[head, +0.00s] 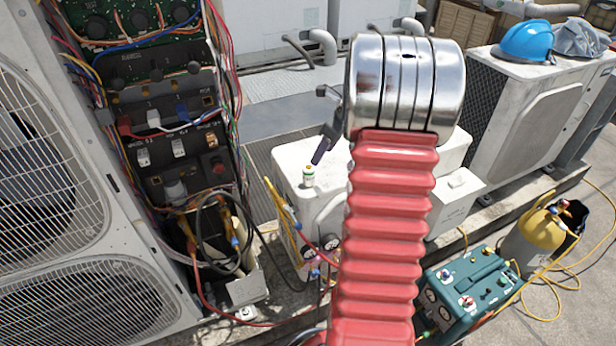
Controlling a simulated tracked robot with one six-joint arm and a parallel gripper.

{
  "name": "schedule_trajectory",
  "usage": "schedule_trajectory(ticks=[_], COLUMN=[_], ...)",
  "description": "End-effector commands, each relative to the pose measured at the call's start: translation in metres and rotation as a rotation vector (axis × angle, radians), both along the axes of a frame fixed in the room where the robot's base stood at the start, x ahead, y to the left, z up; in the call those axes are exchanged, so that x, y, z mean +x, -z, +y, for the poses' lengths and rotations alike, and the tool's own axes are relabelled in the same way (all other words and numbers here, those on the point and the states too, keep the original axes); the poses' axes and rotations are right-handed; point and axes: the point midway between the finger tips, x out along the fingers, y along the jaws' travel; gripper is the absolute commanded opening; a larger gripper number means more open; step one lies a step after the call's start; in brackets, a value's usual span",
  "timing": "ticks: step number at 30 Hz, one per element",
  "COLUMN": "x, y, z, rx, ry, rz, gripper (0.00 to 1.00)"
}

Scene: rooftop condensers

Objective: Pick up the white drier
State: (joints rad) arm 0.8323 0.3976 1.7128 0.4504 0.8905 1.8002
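A small white cylinder with a yellow-green band, which looks like the white drier (308,175), stands upright on top of a white unit (290,155) in the middle of the head view. My arm, red and ribbed with a metal end, rises in front and hides part of that unit. Dark parts of my gripper (325,140) show at the left of the metal end. One dark finger points down toward the drier and looks a little above it, apart from it. The rest of the gripper is hidden behind my arm, so its opening cannot be seen.
An open electrical panel (175,130) with loose wires stands at the left, beside a large fan unit (50,200). Hoses and gauges (315,255) hang below the drier. A teal machine (470,295) and a yellow-topped tank (540,235) stand right. A blue helmet (527,42) lies on another condenser.

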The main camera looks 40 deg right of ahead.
Motion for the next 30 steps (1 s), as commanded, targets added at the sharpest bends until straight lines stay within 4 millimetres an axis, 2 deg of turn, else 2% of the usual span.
schedule_trajectory(ticks=[9,15,30], x=[0.018,0.026,0.030], y=[0.046,0.067,0.075], z=[0.005,0.007,0.008], rx=[0.001,0.001,-0.001], ry=[-0.003,-0.002,-0.002], rz=[0.002,0.001,0.001], gripper=[0.52,0.52,0.52])
